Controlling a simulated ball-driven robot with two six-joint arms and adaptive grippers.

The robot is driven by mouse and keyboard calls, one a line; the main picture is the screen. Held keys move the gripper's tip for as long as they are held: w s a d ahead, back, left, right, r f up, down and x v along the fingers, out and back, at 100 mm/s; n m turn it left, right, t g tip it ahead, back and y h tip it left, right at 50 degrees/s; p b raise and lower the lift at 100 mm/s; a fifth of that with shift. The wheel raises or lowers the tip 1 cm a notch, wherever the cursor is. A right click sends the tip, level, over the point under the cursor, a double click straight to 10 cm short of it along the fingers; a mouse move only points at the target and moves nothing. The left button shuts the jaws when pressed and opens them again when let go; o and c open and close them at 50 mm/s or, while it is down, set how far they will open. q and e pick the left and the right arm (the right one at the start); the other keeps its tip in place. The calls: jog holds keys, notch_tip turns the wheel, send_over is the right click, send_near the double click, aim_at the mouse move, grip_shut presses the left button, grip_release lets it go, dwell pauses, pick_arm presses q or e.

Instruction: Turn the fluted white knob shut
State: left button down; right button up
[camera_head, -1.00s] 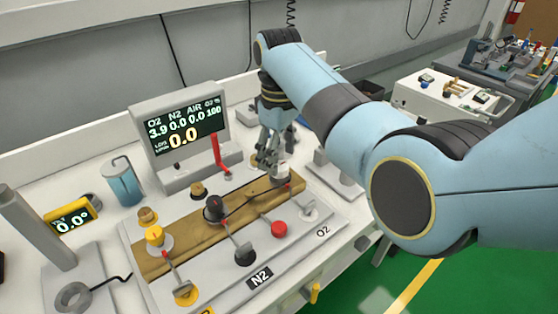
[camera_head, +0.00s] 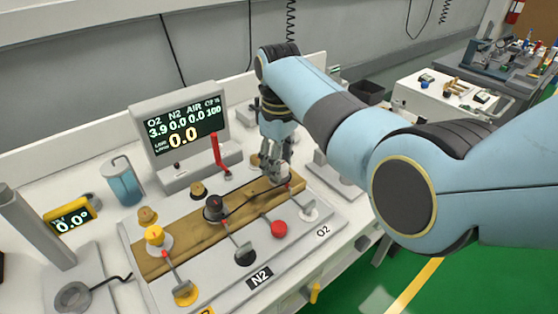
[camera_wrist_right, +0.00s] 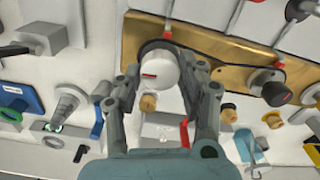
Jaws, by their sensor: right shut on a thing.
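The display (camera_head: 185,128) reads O2 3.9, N2 0.0, AIR 0.0 and 100, with a large 0.0 below. My left gripper is not in view.
A black knob (camera_head: 214,206) and a yellow knob (camera_head: 155,238) share the board. Several levers and a red ball (camera_head: 279,229) line the panel in front. A red upright lever (camera_head: 216,150) stands behind the board, and a blue canister (camera_head: 123,188) stands at left.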

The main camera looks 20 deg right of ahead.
jog(key=m+p, duration=0.3)
jog(key=shift+r+m, duration=0.15)
jog(key=shift+m, duration=0.25)
jog(key=m+p, duration=0.2)
jog(key=m, duration=0.2)
jog(key=shift+m, duration=0.3)
jog(key=m+p, duration=0.1)
jog(key=m, duration=0.4)
jog(key=shift+d, duration=0.1)
jog(key=m+p, duration=0.1)
jog(key=m, duration=0.4)
jog(key=shift+w, duration=0.1)
jog(key=shift+m, duration=0.4)
jog(key=o, duration=1.2)
